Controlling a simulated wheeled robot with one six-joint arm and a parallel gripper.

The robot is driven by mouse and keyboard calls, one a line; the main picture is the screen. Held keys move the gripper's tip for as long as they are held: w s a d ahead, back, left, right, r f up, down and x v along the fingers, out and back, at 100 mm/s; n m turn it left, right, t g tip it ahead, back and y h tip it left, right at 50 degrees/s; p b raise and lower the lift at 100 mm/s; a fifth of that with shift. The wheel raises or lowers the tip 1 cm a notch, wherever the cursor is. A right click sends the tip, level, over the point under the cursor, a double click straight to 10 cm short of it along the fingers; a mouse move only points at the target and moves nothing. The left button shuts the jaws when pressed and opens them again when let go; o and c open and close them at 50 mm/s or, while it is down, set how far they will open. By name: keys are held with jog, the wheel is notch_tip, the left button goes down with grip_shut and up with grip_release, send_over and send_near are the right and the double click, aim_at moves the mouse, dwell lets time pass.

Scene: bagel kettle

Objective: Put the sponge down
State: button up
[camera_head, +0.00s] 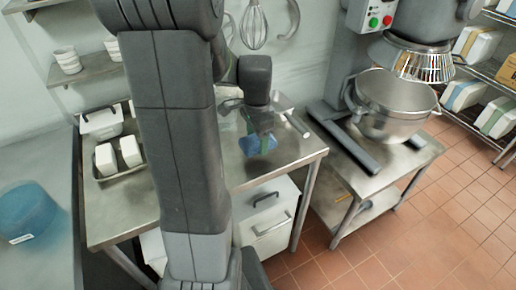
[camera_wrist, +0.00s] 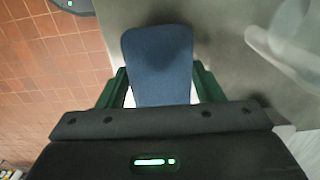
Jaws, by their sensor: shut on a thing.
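The sponge (camera_wrist: 157,62) is a dark blue rounded block in the wrist view, between the green fingers of my gripper (camera_wrist: 160,92). My gripper is shut on it. In the head view the blue sponge (camera_head: 258,144) shows below my gripper (camera_head: 262,134), over the right part of the steel table (camera_head: 240,178). I cannot tell whether the sponge touches the table top. My arm hides the middle of the table.
White containers (camera_head: 130,151) stand on a tray at the table's left. A rolling pin (camera_head: 292,122) lies near the back right. A blue tub (camera_head: 27,212) is far left. The table's front right is clear.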

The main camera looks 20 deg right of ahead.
aim_at(257, 148)
jog(key=shift+f, duration=1.9)
jog(key=shift+f, duration=0.2)
jog(key=o, duration=1.4)
jog(key=shift+r, duration=0.1)
notch_tip(257, 148, up, 12)
jog(key=shift+r, duration=0.15)
